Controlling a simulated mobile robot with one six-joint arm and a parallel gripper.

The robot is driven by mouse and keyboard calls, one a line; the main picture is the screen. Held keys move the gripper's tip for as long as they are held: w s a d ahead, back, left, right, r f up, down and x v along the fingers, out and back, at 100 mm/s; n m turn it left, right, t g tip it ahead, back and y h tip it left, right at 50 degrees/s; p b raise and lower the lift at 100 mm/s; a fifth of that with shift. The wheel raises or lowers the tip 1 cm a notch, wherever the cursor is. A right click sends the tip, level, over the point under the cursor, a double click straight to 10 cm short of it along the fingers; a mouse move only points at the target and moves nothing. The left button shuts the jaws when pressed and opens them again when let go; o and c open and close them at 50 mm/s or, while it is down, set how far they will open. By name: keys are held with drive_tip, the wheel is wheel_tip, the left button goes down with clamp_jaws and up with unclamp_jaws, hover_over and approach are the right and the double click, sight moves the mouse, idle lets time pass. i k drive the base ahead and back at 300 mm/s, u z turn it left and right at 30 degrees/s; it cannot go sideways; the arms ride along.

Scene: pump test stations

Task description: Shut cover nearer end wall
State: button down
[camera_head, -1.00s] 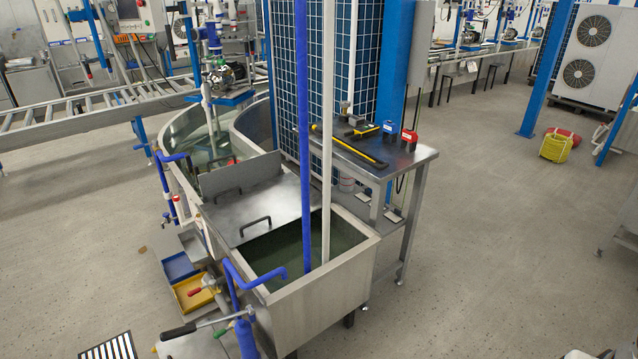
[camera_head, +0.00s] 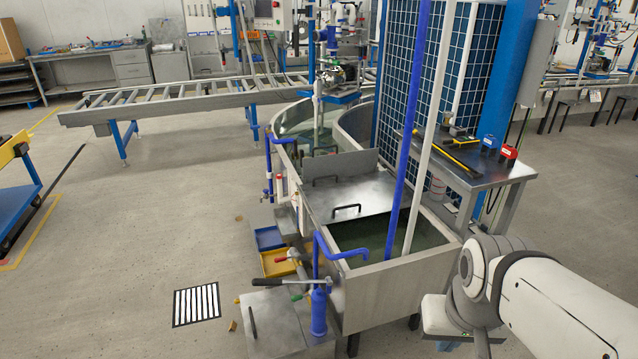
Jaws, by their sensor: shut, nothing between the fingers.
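The metal tank (camera_head: 395,290) stands in the middle of the head view. A flat metal cover (camera_head: 375,203) with a black handle (camera_head: 347,211) lies level across its middle section. Behind it a second metal panel (camera_head: 348,163) stands up steeply, with a dark handle (camera_head: 325,181) low on its front. The near section beside the tank's near end wall is uncovered and shows dark water (camera_head: 375,238). My white arm reaches in from the lower right, right of the near end; its fingers do not show.
A blue pipe (camera_head: 408,130) and a white pipe (camera_head: 433,130) rise out of the near section. A steel side table (camera_head: 490,175) stands right of the tank. A blue hand pump (camera_head: 319,310) with a lever stands at the front left. Open floor lies left.

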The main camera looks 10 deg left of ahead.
sight(336, 203)
drive_tip(key=i, duration=1)
drive_tip(key=u, duration=0.05)
